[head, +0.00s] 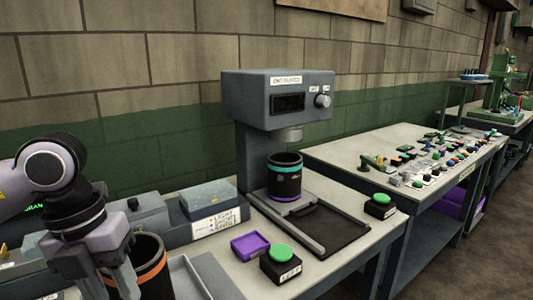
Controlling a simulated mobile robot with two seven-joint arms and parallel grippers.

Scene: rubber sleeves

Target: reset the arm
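My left gripper (109,290) hangs down at the lower left, at the end of my grey and black arm. Its two fingers are spread apart, with nothing seen between them; their tips are at the bottom edge of the picture. A black cylinder with an orange band (151,268) stands just right of and behind the fingers, partly covered by them. I cannot tell whether they touch it. My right gripper is not in view.
A grey machine (243,115) holds a black sleeve with teal and purple bands (284,178) on its base. A cluttered second table (335,153) stands right.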

